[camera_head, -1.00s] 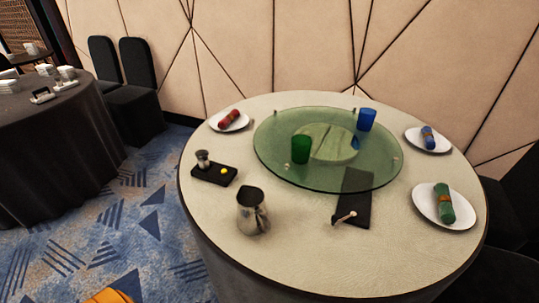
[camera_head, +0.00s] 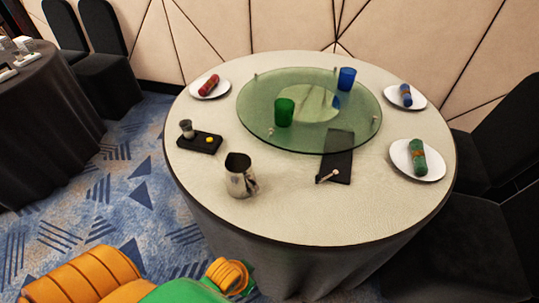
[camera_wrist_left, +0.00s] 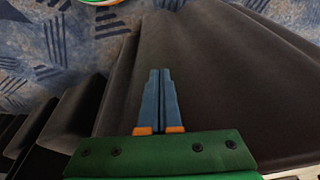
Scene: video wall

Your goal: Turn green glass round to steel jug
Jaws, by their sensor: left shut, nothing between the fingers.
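The green glass (camera_head: 284,112) stands upright on the round glass turntable (camera_head: 355,129), at its left front part. The steel jug (camera_head: 238,176) stands on the cream tabletop in front of the turntable and to its left, apart from it. A blue glass (camera_head: 347,78) stands at the turntable's back right. My left arm reaches in at the bottom left of the head view, below the table edge. Its gripper shows in the left wrist view (camera_wrist_left: 160,74), shut and empty, over dark cloth and away from both glass and jug. My right gripper is not in view.
Around the turntable lie plates with a red napkin (camera_head: 209,85), a blue napkin (camera_head: 405,95) and a green napkin (camera_head: 417,157). A black tray (camera_head: 200,144) and a black mat (camera_head: 338,157) lie nearby. Dark chairs (camera_head: 487,183) stand at the right. The tabletop's front is clear.

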